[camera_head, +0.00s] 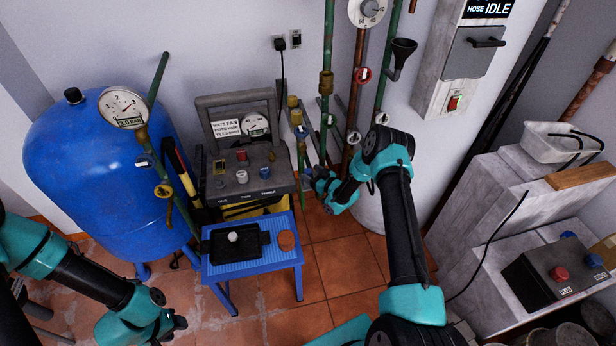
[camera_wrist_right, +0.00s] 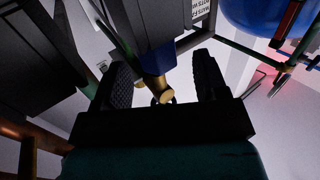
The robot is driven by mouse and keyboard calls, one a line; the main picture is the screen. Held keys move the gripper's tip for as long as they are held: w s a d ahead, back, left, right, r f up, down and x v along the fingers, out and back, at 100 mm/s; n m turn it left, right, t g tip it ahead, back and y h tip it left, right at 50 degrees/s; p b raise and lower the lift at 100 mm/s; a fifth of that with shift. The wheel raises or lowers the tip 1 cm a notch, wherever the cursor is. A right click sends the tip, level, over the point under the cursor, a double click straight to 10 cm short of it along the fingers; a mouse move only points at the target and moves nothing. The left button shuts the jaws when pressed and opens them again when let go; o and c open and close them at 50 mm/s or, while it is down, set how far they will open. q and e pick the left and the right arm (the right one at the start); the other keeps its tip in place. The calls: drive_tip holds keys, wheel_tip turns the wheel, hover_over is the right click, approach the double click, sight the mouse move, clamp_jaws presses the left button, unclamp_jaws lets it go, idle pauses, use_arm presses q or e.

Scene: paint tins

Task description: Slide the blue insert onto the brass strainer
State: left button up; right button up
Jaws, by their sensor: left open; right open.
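A dark blue piece (camera_head: 301,131), seemingly the insert, is on the thin pipework left of the wall pipes, just below brass-coloured fittings (camera_head: 296,117). I cannot tell which brass part is the strainer. In the right wrist view, the blue piece (camera_wrist_right: 157,60) sits beyond a short brass part (camera_wrist_right: 163,94). My right gripper (camera_head: 314,174) is beside the pipework, below the blue piece; it also shows in the wrist view (camera_wrist_right: 163,82), open, the brass part showing between its fingers. I see no grip on it. My left gripper (camera_head: 180,322) is open and empty, low at the left.
A blue tank (camera_head: 95,165) with a gauge stands at the left. A blue stool (camera_head: 254,271) holds a black tray (camera_head: 214,252) with a pale piece, and a brown disc (camera_head: 287,240). A grey control panel (camera_head: 243,187) stands behind. Floor (camera_head: 330,262) right of the stool is clear.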

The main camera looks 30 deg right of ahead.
drive_tip(key=shift+x, duration=1.3)
drive_tip(key=shift+c, duration=0.4)
drive_tip(key=c, duration=0.9)
